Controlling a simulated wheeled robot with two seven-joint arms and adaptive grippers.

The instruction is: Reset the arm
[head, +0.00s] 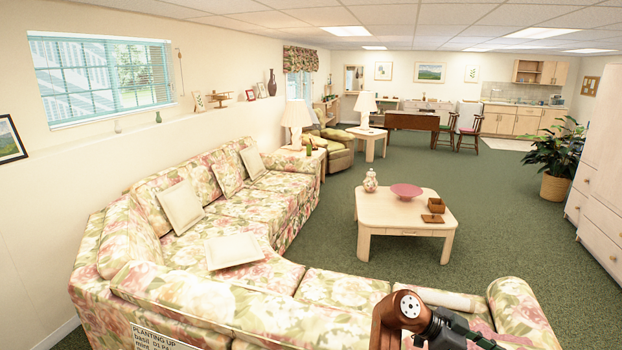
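A reddish-brown and black part of my arm (402,311) shows at the bottom edge, right of centre, in front of the sofa. It appears to be my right arm. The dark part beside it, which looks like my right gripper (462,333), is cut off by the frame's lower edge. Its fingertips cannot be made out, so I cannot tell whether it is open or holds anything. My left gripper is not in view.
A floral corner sofa (190,295) with pale cushions fills the near left and front. Beyond it stands a low wooden table (400,215) with a pink bowl (406,190), a jar (370,180) and a small brown box (438,205). Green carpet (520,260) is clear to the right.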

